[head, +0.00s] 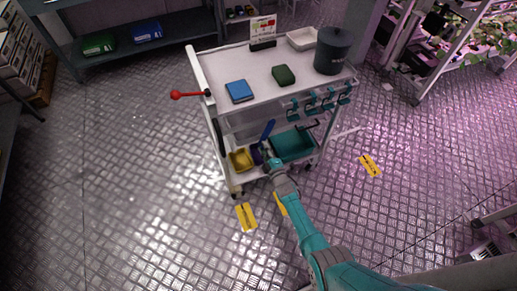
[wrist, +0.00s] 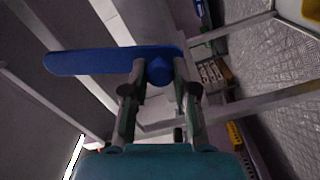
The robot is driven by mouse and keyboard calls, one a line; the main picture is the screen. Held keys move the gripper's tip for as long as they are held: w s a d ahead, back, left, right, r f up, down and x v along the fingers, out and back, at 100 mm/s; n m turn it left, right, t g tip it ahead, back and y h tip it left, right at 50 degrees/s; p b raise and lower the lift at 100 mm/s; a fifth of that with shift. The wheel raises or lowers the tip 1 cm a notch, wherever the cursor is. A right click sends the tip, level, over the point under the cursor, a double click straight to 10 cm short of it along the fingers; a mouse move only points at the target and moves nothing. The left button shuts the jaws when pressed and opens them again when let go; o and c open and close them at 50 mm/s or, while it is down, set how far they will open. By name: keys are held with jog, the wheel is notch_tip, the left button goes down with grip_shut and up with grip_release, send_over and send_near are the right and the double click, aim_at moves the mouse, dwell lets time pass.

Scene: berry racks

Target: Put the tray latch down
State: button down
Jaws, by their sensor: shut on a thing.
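The tray latch looks like a blue lever (head: 267,130) at the near side of the white cart, between its top and lower shelf. In the head view it slants upward. In the wrist view the blue lever (wrist: 95,61) reaches left from a rounded blue end between my fingers. My gripper (head: 270,158) is at the lower end of the lever; in the wrist view my gripper (wrist: 159,82) is shut on that rounded end. My fingers hide part of it. The latch's mount is not clear to see.
The cart (head: 215,111) carries a blue box (head: 239,91), a green box (head: 283,75) and a dark bucket (head: 332,51) on top. A teal bin (head: 292,146) and a yellow bin (head: 241,159) sit below. A red-knobbed lever (head: 188,95) sticks out left. Floor left is clear.

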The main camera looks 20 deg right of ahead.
jog(key=shift+d+f+n, duration=0.25)
jog(key=shift+d+n, duration=0.85)
jog(key=shift+d, duration=0.05)
jog(key=shift+d+f+n, duration=0.2)
jog(key=shift+d+n, duration=0.9)
jog(key=shift+d, duration=0.05)
jog(key=c, duration=0.9)
grip_release()
jog(key=shift+s, duration=0.1)
jog(key=s, duration=1.1)
jog(key=shift+s, duration=0.4)
